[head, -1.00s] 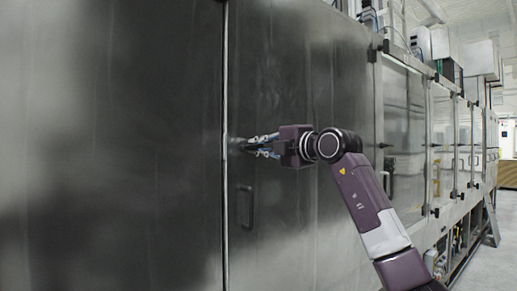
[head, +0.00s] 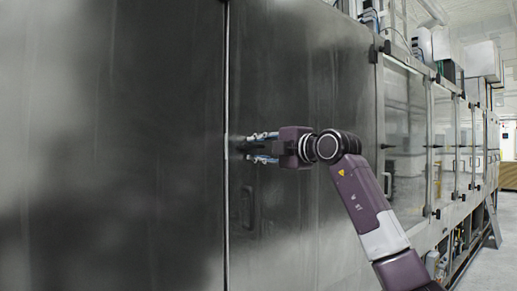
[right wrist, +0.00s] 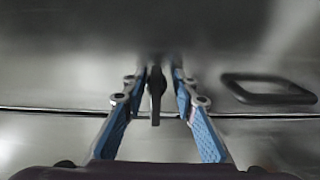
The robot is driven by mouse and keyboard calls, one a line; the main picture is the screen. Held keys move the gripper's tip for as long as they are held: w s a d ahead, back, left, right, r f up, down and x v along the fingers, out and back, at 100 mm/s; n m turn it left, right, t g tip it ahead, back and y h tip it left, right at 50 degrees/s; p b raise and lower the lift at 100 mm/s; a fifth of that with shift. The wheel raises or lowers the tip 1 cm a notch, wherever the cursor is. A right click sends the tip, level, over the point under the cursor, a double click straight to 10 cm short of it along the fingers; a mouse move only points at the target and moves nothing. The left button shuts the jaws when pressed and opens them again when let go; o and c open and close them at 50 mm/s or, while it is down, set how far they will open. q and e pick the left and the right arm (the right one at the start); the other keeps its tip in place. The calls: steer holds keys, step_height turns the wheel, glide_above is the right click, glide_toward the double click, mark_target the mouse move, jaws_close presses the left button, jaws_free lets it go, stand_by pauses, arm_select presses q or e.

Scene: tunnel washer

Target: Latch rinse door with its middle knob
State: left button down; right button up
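The rinse door (head: 310,90) is a large dark steel panel on the right of a vertical seam, and looks flush with the panel on the left. The middle knob (right wrist: 155,88) is a dark, narrow lever near the seam. In the head view it is small and partly hidden by the fingers. My right gripper (head: 262,148) reaches it from the right. In the right wrist view its two blue-padded fingers (right wrist: 158,88) stand on either side of the knob, with gaps showing, so it is open around the knob. My left gripper is not in view.
A dark pull handle (head: 247,207) sits on the door below the knob; it also shows in the right wrist view (right wrist: 268,90). Glazed doors (head: 404,135) with handles continue along the machine at right.

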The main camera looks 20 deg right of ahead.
steer(key=shift+r, duration=0.15)
steer(key=shift+s+d, duration=0.35)
steer(key=shift+s, duration=0.25)
steer(key=v, duration=1)
steer(key=shift+s, duration=0.35)
